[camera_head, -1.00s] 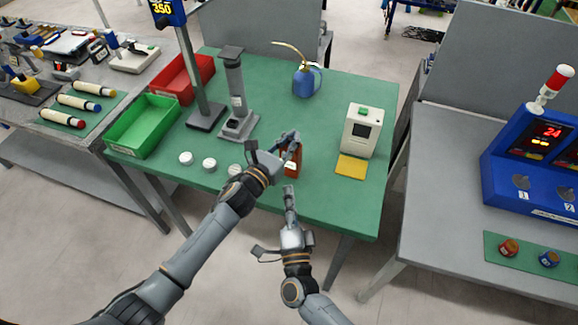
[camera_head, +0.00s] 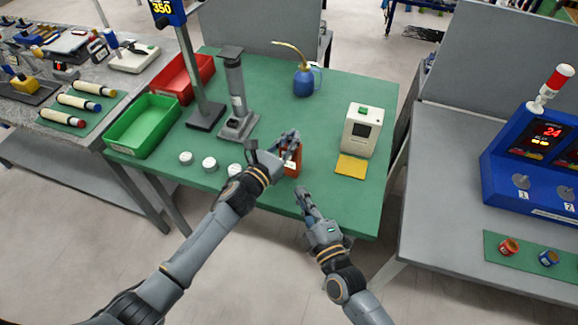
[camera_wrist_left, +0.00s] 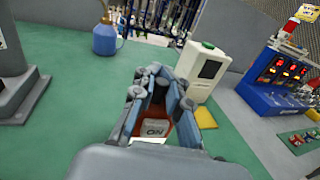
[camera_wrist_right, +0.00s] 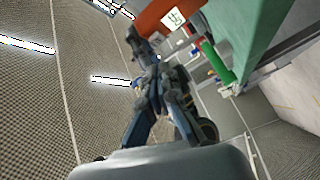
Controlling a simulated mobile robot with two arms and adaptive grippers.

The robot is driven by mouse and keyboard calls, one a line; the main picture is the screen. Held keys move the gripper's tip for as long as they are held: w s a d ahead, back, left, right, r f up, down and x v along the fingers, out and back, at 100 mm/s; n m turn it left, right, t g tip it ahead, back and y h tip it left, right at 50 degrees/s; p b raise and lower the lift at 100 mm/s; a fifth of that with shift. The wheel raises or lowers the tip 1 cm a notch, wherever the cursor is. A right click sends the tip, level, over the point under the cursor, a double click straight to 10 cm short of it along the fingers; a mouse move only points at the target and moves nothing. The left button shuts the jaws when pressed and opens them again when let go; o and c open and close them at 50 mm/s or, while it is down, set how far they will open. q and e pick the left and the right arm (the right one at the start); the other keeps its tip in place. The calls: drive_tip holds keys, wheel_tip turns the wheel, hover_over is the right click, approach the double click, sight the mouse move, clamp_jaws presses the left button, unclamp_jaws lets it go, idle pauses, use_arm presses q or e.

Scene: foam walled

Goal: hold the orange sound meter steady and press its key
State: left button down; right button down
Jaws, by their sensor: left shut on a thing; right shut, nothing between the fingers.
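The orange sound meter (camera_head: 292,168) is at the front of the green table (camera_head: 262,192), partly hidden by my left gripper (camera_head: 289,143). My left gripper is shut on it. In the left wrist view the meter (camera_wrist_left: 168,131) sits between the fingers, showing a grey patch with dark letters; I cannot tell whether this is its key. My right gripper (camera_head: 305,194) is shut and empty, apart from the meter, in front of it and slightly right, at the table's front edge. In the right wrist view the orange body (camera_wrist_right: 152,17) with a white marked label is just beyond the fingers.
A white device with a green top (camera_head: 361,131) and a yellow pad (camera_head: 351,166) stand to the right. White round pieces (camera_head: 209,164) lie left of my left gripper. A grey column stand (camera_head: 236,100) and a blue oil can (camera_head: 304,82) are farther back.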

sight(291, 158)
drive_tip(key=n, duration=0.5)
drive_tip(key=shift+s+d+g, duration=0.15)
drive_tip(key=shift+d+g, duration=0.15)
drive_tip(key=shift+d, duration=0.1)
drive_tip(key=x, duration=1)
drive_tip(key=shift+r, duration=0.1)
drive_tip(key=shift+w+d, duration=0.2)
drive_tip(key=shift+w, duration=0.3)
drive_tip(key=shift+w+d, duration=0.15)
drive_tip(key=shift+w, duration=0.3)
use_arm(q)
drive_tip(key=shift+s, duration=0.15)
drive_tip(key=shift+f, duration=0.1)
use_arm(e)
drive_tip(key=shift+s+d, duration=0.1)
drive_tip(key=shift+s, duration=0.05)
drive_tip(key=v, duration=0.9)
drive_tip(key=shift+s, duration=0.45)
